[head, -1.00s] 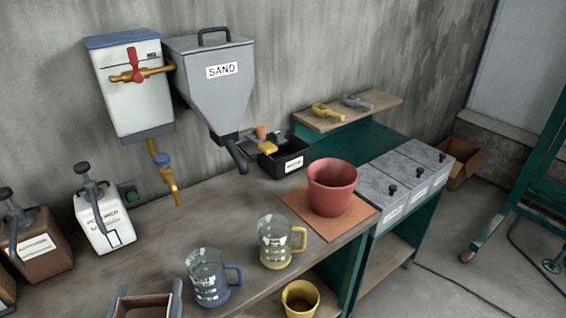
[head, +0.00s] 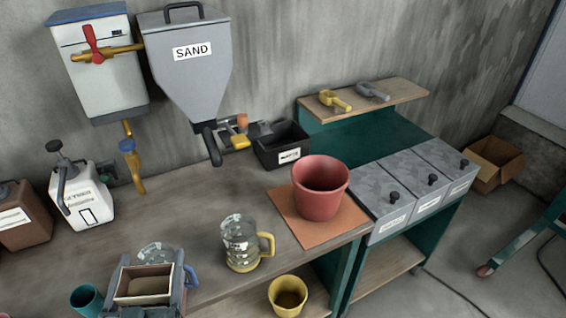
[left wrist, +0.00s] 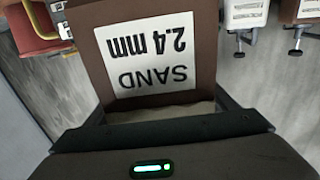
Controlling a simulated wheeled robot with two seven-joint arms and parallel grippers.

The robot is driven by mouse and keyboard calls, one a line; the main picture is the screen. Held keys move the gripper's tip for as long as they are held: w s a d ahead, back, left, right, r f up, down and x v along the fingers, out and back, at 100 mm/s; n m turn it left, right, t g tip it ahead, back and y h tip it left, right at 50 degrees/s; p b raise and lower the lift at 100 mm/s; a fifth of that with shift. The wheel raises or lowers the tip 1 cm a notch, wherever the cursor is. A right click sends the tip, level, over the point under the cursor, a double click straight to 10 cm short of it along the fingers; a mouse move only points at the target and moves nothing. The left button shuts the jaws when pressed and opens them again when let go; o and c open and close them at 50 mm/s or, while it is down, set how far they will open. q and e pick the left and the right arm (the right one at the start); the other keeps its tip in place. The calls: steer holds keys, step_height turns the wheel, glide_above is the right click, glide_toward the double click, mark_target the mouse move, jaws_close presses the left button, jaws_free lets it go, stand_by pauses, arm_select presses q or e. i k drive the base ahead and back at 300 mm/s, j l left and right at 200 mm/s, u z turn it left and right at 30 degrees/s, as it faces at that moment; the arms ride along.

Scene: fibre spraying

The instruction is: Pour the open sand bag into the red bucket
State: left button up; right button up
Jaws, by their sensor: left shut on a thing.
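The open sand bag (head: 146,287) is at the lower left in the head view, its open top showing sand inside. My left gripper (head: 150,296) is shut on it, with fingers on both sides. In the left wrist view the brown bag (left wrist: 150,94) carries a white label reading SAND 2.4 mm, between the fingers of my left gripper (left wrist: 160,122). The red bucket (head: 320,190) stands upright on an orange mat (head: 343,220) on the bench, apart from the bag and to its right. My right gripper is not in view.
A glass jug with a yellow handle (head: 241,245) stands between bag and bucket. A jug with a blue handle (head: 192,276) is partly hidden behind the bag. A yellow bucket (head: 288,295) sits below the bench edge. The grey sand hopper (head: 190,80) hangs on the wall.

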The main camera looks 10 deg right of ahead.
mark_target(320, 182)
steer(key=i+l+u, duration=0.1)
steer(key=l+u, duration=0.2)
steer(key=l, duration=0.8)
steer(key=l+u, duration=0.35)
steer(key=l, duration=0.8)
